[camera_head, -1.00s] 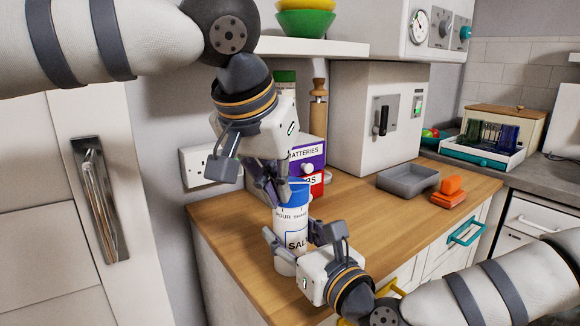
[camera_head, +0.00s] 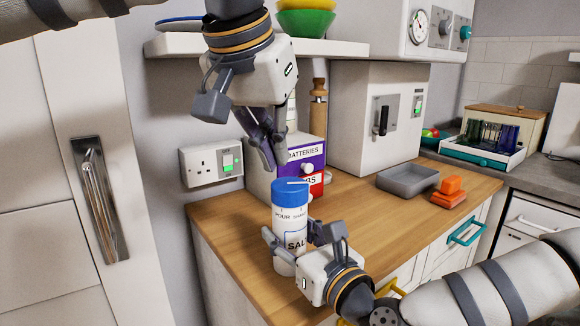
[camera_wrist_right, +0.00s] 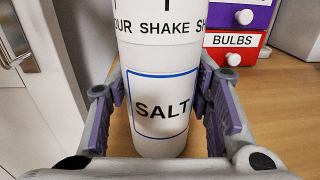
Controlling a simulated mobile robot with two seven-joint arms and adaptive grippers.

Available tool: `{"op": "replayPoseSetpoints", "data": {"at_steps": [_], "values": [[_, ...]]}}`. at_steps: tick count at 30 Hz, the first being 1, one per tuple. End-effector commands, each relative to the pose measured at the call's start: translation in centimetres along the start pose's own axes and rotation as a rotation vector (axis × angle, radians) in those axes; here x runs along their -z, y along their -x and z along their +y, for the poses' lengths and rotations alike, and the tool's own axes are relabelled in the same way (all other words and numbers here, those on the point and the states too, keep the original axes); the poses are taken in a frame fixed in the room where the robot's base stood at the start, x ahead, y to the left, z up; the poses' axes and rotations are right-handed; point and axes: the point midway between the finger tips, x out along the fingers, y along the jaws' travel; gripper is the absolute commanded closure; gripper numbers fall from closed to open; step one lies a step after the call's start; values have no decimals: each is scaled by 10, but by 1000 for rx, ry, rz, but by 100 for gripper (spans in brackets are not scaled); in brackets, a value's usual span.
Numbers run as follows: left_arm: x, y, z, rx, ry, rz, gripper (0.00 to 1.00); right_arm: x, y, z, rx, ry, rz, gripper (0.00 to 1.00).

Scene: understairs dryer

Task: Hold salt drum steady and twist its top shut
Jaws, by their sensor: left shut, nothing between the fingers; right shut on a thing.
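The salt drum (camera_head: 291,226) stands upright on the wooden worktop, a white cylinder with a blue top (camera_head: 290,190) and a SALT label. Its body fills the middle of the right wrist view (camera_wrist_right: 160,60), where the blue top is out of frame. My right gripper (camera_head: 292,240) is shut on the drum's lower body, a finger on each side. My left gripper (camera_head: 274,160) is shut and empty, its fingers pointing down just above and left of the blue top, apart from it.
A shelf (camera_head: 190,46) with bowls is beside my left gripper. A grey tray (camera_head: 408,180) and an orange block (camera_head: 450,190) lie to the right. The worktop (camera_head: 380,215) between is clear.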

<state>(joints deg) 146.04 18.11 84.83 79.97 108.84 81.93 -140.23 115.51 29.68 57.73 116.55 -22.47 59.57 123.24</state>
Motion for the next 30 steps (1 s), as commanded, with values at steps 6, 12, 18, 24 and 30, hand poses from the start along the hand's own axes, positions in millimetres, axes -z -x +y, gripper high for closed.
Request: {"op": "replayPoseSetpoints", "data": {"at_steps": [6, 12, 18, 24, 30], "values": [[0, 0, 0, 0, 0, 0, 100, 1, 0, -1, 2, 0, 1, 89], [0, 0, 0, 0, 0, 1, 100, 1, 0, -1, 2, 0, 1, 30], [0, 0, 0, 0, 0, 1, 100, 0, 0, -1, 2, 0, 1, 30], [0, 0, 0, 0, 0, 1, 100, 1, 30, -1, 2, -3, 2, 30], [0, 0, 0, 0, 0, 1, 100, 1, 85, -1, 3, -3, 3, 30]]}}
